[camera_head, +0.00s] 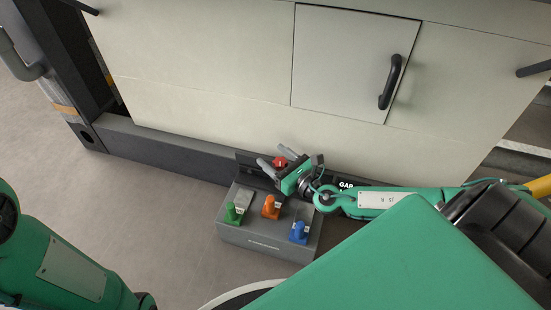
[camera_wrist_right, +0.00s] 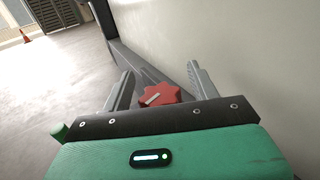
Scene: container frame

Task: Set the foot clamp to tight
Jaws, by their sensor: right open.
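A red lobed knob (camera_head: 280,162), which I take to be the foot clamp, sits low by the dark rail at the foot of the pale panel. It also shows in the right wrist view (camera_wrist_right: 158,94), with a pale pointer mark on its face. My right gripper (camera_head: 274,159) is open, and its two grey fingers (camera_wrist_right: 159,70) appear on either side of the knob in the picture. I cannot tell whether either finger touches it. My left arm shows at the lower left, but its gripper is out of view.
A grey box (camera_head: 262,243) with a green lever (camera_head: 233,214), an orange lever (camera_head: 271,208) and a blue lever (camera_head: 299,232) stands below my right gripper. The dark rail (camera_head: 170,146) runs along the panel's foot. A hatch with a black handle (camera_head: 390,82) is above. Floor at left is clear.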

